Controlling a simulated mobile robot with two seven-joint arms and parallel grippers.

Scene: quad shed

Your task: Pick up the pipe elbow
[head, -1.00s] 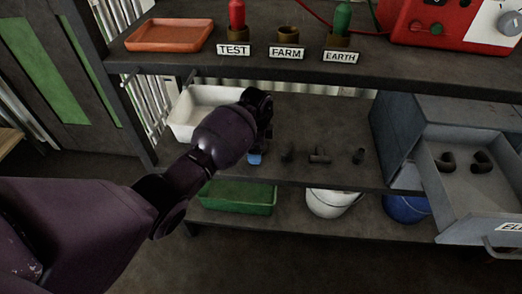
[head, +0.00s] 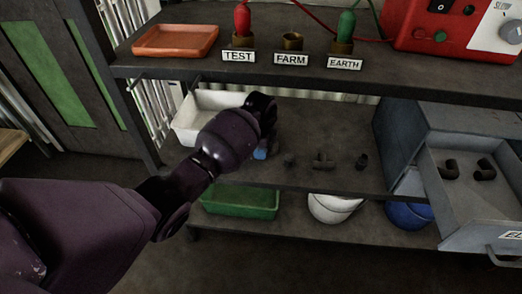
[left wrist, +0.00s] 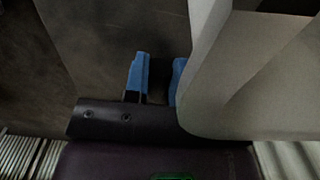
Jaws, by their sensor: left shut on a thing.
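My left gripper (head: 262,152) is over the middle shelf, just right of the white tray (head: 190,135), with its blue fingertips low and partly hidden by my wrist in the head view. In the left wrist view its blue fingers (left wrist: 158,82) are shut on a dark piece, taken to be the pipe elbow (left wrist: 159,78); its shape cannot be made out. The tray's pale wall (left wrist: 250,75) is close beside the right finger. My right gripper is not in view.
An open grey drawer (head: 470,205) at the right holds two dark elbows (head: 484,170). The upper shelf (head: 190,68) overhangs the middle one. Below stand a green tray (head: 240,202), a white bucket (head: 334,208) and a blue bucket (head: 408,214).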

